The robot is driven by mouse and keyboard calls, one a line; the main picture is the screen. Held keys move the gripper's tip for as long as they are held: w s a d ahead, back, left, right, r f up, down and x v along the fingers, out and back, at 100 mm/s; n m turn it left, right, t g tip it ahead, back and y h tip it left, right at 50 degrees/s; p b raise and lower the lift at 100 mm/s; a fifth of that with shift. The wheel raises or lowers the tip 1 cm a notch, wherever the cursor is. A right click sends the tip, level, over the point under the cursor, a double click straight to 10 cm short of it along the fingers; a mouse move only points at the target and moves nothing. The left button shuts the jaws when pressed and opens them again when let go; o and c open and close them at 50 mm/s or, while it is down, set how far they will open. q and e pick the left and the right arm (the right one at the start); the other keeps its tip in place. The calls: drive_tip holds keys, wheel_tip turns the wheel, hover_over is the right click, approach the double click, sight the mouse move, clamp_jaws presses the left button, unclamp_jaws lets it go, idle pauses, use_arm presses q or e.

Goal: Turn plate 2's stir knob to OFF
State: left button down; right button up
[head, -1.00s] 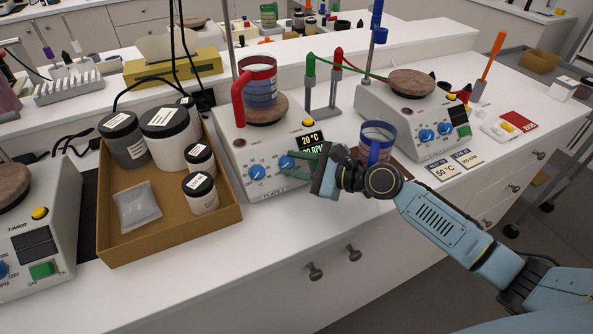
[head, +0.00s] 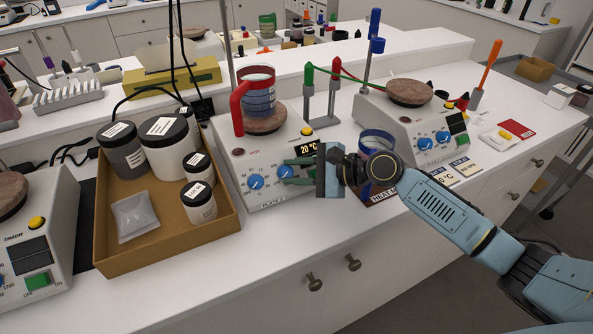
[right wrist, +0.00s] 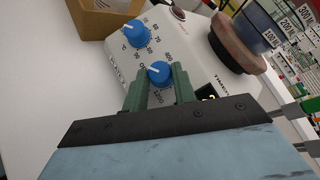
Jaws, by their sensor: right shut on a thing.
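The middle hot plate (head: 262,190) has two blue knobs on its sloped front panel. The right one, the stir knob (head: 284,172), also shows in the right wrist view (right wrist: 159,71). My right gripper (head: 291,172) has its green fingers on either side of this knob and is shut on it. In the right wrist view, the knob's white mark points left, towards a partly hidden label starting with "O". The left knob (head: 256,181) is free. The display (head: 308,149) reads 20 °C; its lower line is hidden by my gripper. My left gripper is not in view.
A red-handled beaker (head: 258,92) stands on the plate's round top. A cardboard tray (head: 170,245) of jars lies left. A blue-handled beaker (head: 378,146) stands close behind my right wrist. Another hot plate (head: 400,125) is at right.

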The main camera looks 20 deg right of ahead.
drive_tip(key=o, duration=1)
drive_tip(key=v, duration=1.3)
drive_tip(key=shift+s, duration=0.15)
drive_tip(key=shift+d, duration=0.1)
